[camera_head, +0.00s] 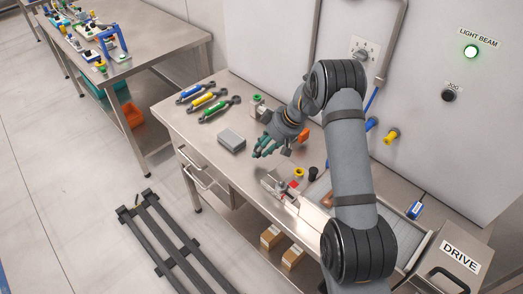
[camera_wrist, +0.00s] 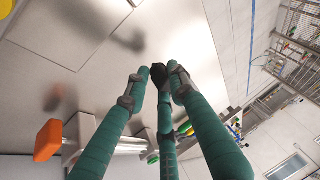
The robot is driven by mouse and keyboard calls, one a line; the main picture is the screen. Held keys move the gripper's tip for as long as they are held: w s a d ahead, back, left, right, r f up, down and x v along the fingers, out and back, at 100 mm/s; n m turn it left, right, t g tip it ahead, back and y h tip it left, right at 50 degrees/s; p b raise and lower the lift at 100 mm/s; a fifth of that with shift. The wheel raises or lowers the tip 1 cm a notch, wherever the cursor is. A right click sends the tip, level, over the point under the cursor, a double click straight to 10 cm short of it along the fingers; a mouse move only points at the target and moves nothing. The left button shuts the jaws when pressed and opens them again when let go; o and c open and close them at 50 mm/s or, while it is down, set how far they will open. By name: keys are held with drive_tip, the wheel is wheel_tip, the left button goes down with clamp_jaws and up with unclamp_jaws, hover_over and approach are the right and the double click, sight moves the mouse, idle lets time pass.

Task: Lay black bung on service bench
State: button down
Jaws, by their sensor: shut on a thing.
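My gripper (camera_head: 264,149) is over the steel bench (camera_head: 200,124), with its three teal fingers pointing left and down. In the wrist view, the fingertips (camera_wrist: 161,80) close together on a small black piece, the black bung (camera_wrist: 158,71). Much of the bung is hidden by the fingers, and I cannot make it out in the head view. The bare bench top also shows in the wrist view (camera_wrist: 80,85). I cannot tell whether the bung touches it.
A grey box (camera_head: 231,141) lies left of my gripper, with blue, yellow and green-handled tools (camera_head: 208,102) behind it. An orange block (camera_head: 302,134) stands to its right. A yellow ring (camera_head: 299,172) and a black knob-like piece (camera_head: 313,174) stand nearer. Bare steel lies around the grey box.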

wheel_tip(320, 180, down, 2)
drive_tip(key=shift+w+f, duration=0.1)
drive_tip(key=shift+f, duration=0.15)
drive_tip(key=c, duration=1.5)
unclamp_jaws()
drive_tip(key=shift+c, duration=0.2)
drive_tip(key=shift+o, duration=0.3)
drive_tip(key=shift+r, duration=0.2)
drive_tip(key=shift+r+p, duration=0.2)
drive_tip(key=shift+p, duration=0.15)
drive_tip(key=shift+d+r+b, duration=0.25)
drive_tip(key=shift+r+b, duration=0.05)
drive_tip(key=shift+b, duration=0.1)
drive_tip(key=b+v, duration=0.2)
drive_tip(key=v, duration=0.9)
drive_tip(key=shift+s, duration=0.2)
